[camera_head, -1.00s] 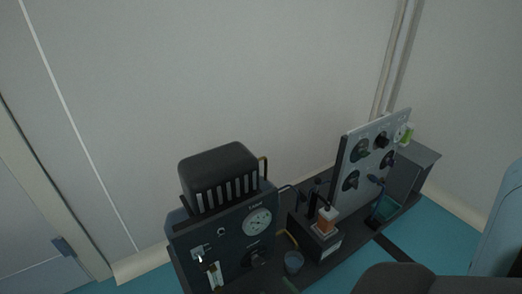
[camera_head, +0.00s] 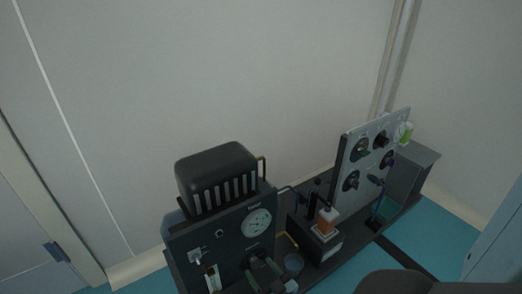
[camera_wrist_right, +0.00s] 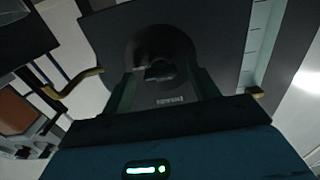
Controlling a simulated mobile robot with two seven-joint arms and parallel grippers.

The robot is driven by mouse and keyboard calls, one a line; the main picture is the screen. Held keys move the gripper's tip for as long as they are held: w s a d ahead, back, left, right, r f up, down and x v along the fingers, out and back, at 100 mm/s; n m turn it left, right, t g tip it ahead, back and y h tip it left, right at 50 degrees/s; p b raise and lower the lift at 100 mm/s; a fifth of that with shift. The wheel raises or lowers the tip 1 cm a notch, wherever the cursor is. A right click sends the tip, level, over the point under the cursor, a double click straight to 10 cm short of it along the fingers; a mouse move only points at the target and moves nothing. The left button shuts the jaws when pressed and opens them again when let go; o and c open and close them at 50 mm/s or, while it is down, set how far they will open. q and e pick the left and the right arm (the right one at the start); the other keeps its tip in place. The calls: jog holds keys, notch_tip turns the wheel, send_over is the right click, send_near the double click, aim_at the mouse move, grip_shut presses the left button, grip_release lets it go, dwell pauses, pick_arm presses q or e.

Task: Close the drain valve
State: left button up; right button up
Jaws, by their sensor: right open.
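My right gripper (camera_head: 262,274) is at the front of a dark instrument panel (camera_head: 205,243), below its round white gauge (camera_head: 257,222). In the right wrist view the two fingers of the gripper (camera_wrist_right: 164,88) are apart, one on each side of a dark round knob (camera_wrist_right: 160,65). Whether they touch the knob cannot be told. Small lettering shows beside the knob, too blurred to read. On the grey panel to the right, a blue-handled valve (camera_head: 376,180) stands out above a clear vessel (camera_head: 385,208). No readable label shows which control is the drain valve. My left gripper is not in view.
A black vented box (camera_head: 215,172) tops the dark panel. Several dark knobs sit on the grey panel (camera_head: 372,150).

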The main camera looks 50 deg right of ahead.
jog(key=shift+w, duration=0.1)
jog(key=c, duration=1)
jog(key=shift+n, duration=0.4)
jog(key=shift+n+b, duration=1.05)
jog(key=shift+n, duration=7.55)
jog(key=o, duration=1)
